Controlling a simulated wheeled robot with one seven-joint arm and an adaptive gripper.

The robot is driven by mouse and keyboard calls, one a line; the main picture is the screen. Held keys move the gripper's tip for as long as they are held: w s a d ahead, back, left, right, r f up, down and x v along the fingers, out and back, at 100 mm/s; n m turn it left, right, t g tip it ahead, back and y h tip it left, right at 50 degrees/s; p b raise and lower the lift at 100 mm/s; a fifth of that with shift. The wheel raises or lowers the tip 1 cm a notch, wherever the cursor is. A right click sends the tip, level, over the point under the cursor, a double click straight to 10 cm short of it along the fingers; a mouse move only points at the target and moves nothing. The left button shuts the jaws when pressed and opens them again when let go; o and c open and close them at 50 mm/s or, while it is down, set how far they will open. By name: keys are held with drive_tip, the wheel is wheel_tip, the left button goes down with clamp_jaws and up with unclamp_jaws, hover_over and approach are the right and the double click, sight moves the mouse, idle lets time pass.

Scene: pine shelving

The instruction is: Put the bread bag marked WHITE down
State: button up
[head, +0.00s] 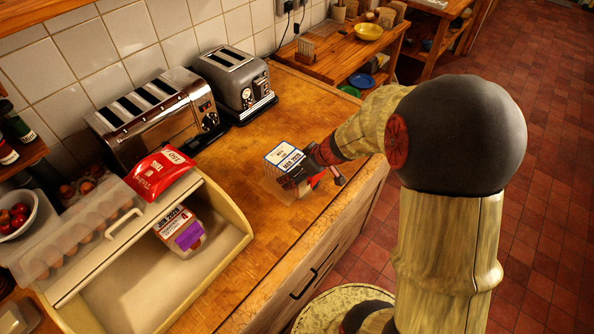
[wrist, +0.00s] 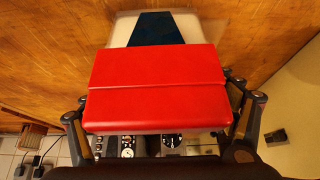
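The bread bag (head: 284,156) is a clear bag with a blue and white label, whose small print I cannot read for certain. It is at the worktop's middle, in front of the grey toaster. My gripper (head: 312,172) is at its right side, fingers around it. In the wrist view a red block-like part (wrist: 155,90) with a pale, blue-marked end beyond it fills the space between my fingers (wrist: 160,118). The fingers lie against its two sides. Whether the bag's underside touches the wood is hidden.
The wooden worktop (head: 245,170) is clear around the bag. A long toaster (head: 150,115) and a grey toaster (head: 232,80) stand behind. At left, an open bread bin (head: 225,245) holds a purple-labelled bag (head: 183,232); a red packet (head: 160,172) lies on its top, beside an egg tray (head: 75,235).

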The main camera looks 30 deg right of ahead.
drive_tip(key=shift+o, duration=1.2)
drive_tip(key=shift+r, duration=0.15)
drive_tip(key=shift+s+d+r+p, duration=0.1)
drive_tip(key=shift+s+r+p, duration=0.05)
drive_tip(key=shift+r+p, duration=0.2)
drive_tip(key=p+v, duration=0.2)
drive_tip(key=v, duration=0.9)
drive_tip(key=s+a+r+g, duration=0.1)
drive_tip(key=s+a+r, duration=0.5)
drive_tip(key=a+r, duration=0.35)
drive_tip(key=s+a+r+m+h, duration=0.1)
drive_tip(key=s+r+m, duration=0.1)
drive_tip(key=s, duration=0.3)
drive_tip(key=s+a+r+m+h, duration=0.1)
drive_tip(key=s+a+r+m, duration=0.1)
drive_tip(key=s, duration=0.3)
drive_tip(key=shift+s+a+r+h, duration=0.2)
drive_tip(key=shift+a+r+h, duration=0.1)
drive_tip(key=shift+r, duration=0.35)
